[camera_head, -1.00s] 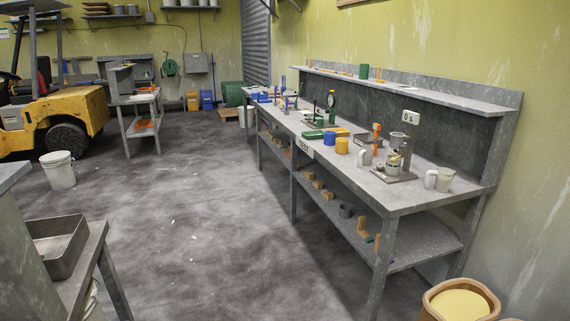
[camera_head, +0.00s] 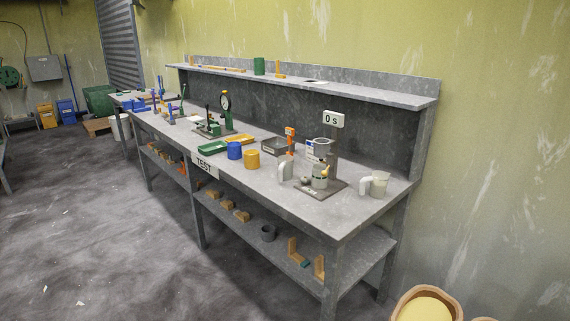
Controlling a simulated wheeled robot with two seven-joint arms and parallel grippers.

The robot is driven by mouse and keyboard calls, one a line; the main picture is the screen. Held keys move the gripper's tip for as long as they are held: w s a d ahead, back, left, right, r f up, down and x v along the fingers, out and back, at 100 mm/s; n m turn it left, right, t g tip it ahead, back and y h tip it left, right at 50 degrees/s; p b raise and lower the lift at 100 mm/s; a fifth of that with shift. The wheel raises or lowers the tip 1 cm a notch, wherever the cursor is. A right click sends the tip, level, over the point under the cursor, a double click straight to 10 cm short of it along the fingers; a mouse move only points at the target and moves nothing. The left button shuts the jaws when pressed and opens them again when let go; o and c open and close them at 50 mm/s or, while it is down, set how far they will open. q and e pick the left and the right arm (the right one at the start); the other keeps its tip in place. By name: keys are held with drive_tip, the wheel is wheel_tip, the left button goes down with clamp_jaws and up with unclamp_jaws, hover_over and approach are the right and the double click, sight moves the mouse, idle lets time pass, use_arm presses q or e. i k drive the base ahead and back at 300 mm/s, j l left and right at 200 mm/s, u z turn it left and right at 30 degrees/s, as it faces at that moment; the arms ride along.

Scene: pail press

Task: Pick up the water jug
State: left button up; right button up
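Two pale jug-like vessels stand on the long grey workbench (camera_head: 300,202). One is a greyish-white jug (camera_head: 379,184) near the bench's right end, upright, with a white handle on its left side. The other is a smaller pale vessel (camera_head: 286,171) left of the press-like stand. I cannot tell from the picture which is the water jug, or what is inside either. Neither of my grippers is in view.
A stand (camera_head: 320,188) with a "0 s" display (camera_head: 334,119) sits between the vessels. A tan container (camera_head: 426,305) stands at the bottom right. Floor left of the bench is open.

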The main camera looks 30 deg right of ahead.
sight(286, 162)
drive_tip(key=i+j+z, duration=0.1)
drive_tip(key=i+z, duration=0.3)
drive_tip(key=i+j+z, duration=0.2)
drive_tip(key=z, duration=0.15)
drive_tip(key=i+j+z, duration=0.65)
drive_tip(key=z, duration=0.15)
